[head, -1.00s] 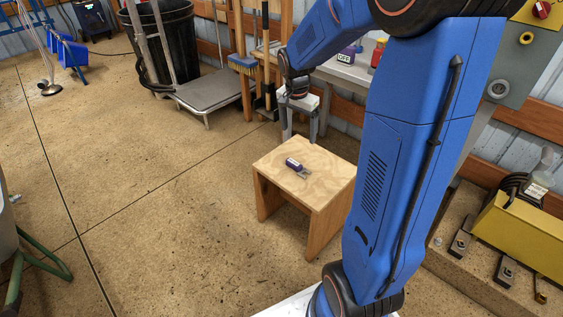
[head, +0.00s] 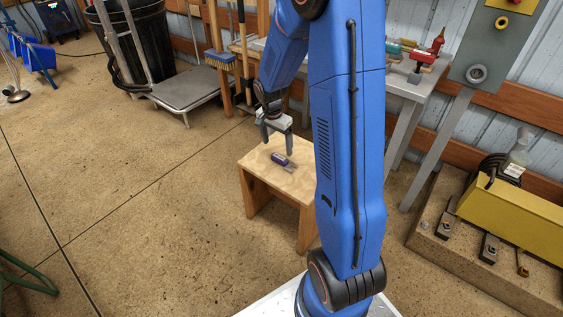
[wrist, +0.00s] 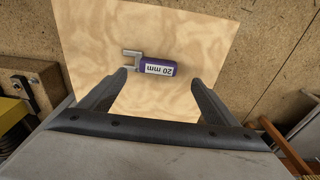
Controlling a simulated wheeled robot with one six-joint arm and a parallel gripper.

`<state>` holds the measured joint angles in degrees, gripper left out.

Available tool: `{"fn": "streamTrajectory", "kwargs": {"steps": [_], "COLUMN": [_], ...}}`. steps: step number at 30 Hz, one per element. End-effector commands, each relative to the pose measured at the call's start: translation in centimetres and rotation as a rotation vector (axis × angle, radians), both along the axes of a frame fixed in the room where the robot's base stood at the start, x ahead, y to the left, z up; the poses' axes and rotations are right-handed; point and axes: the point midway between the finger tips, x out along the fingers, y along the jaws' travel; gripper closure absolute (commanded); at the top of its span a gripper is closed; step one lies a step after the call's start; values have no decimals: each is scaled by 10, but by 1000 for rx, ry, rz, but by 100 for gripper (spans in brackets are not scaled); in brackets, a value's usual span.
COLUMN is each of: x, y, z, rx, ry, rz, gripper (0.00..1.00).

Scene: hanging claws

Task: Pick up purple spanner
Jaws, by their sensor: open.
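The purple spanner (head: 283,160) lies flat on a small plywood stool (head: 254,164). In the wrist view the spanner (wrist: 158,68) has a purple body with a white "20 mm" label and a grey forked end pointing left. My gripper (head: 276,149) is open and empty above the stool, with its fingers pointing down. In the wrist view the two fingertips (wrist: 159,76) are apart, and the spanner shows between and a little beyond them. I cannot tell the exact height of the fingers above it.
A grey workbench (head: 424,85) with tools stands behind, to the right of my arm. A flat trolley (head: 185,92) and a black bin (head: 137,45) stand at the back left. A yellow machine (head: 510,215) is at the right. Open floor lies left of the stool.

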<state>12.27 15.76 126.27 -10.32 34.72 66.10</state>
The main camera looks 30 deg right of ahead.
Motion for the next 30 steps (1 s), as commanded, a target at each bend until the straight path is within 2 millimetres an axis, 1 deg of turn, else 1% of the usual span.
{"fn": "streamTrajectory", "kwargs": {"steps": [1,3,8,15,18,22,29,30], "x": [0,0,0,-1,0,0,0,0], "y": [-1,-1,-3,-8,-9,-10,-10,-10], "z": [-6,-11,-19,-50,-59,-66,-66,-66], "rx": [0,0,0,1,1,0,0,0], "ry": [2,1,1,3,1,0,-1,-1], "rz": [0,0,0,-1,1,0,0,0], "gripper": [17,17,17,17,17,17,17,26]}}
